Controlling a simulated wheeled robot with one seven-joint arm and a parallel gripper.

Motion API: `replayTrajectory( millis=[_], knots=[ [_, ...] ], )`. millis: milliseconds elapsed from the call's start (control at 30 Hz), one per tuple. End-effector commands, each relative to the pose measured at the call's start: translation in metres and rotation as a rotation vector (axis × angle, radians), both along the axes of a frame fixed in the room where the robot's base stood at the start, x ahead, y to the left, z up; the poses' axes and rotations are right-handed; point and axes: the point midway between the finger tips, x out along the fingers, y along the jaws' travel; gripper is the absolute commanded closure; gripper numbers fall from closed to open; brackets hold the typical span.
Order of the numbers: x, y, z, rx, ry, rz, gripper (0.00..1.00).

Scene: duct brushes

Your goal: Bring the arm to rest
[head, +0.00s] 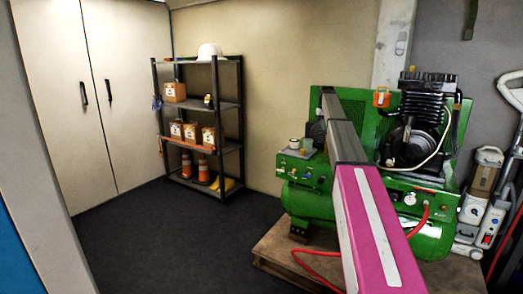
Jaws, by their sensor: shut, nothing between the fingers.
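A long straight arm, which looks like mine, reaches away from the lower right of the head view. Its near part is magenta with a pale stripe, and its farther parts are dark grey and narrower. It passes in front of the green air compressor (430,240) and hides part of it. In the picture, the far end of the arm overlaps the compressor's left side; I cannot tell the gap between them. My gripper cannot be made out in this view. No duct brush can be made out.
The compressor stands on a wooden pallet (275,262) with a red hose (310,272). A black shelf (230,105) with boxes and orange cones stands against the back wall. A pale cabinet (95,100) is at left. Dark floor (160,240) at lower left is clear.

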Motion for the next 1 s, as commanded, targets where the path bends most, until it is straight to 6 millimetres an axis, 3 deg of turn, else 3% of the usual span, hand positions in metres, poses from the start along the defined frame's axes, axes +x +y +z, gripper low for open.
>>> replayTrajectory(
  millis=[233, 367, 500, 700, 1000],
  knots=[
    [-0.046, 0.021, -0.065, -0.001, -0.008, -0.004, 1.00],
    [-0.087, 0.039, -0.116, -0.001, -0.013, -0.009, 1.00],
    [-0.147, 0.061, -0.183, -0.002, -0.025, -0.017, 1.00],
    [-0.244, 0.092, -0.266, -0.002, -0.043, -0.030, 1.00],
    [-0.402, 0.129, -0.353, 0.001, -0.071, -0.051, 1.00]
  ],
)
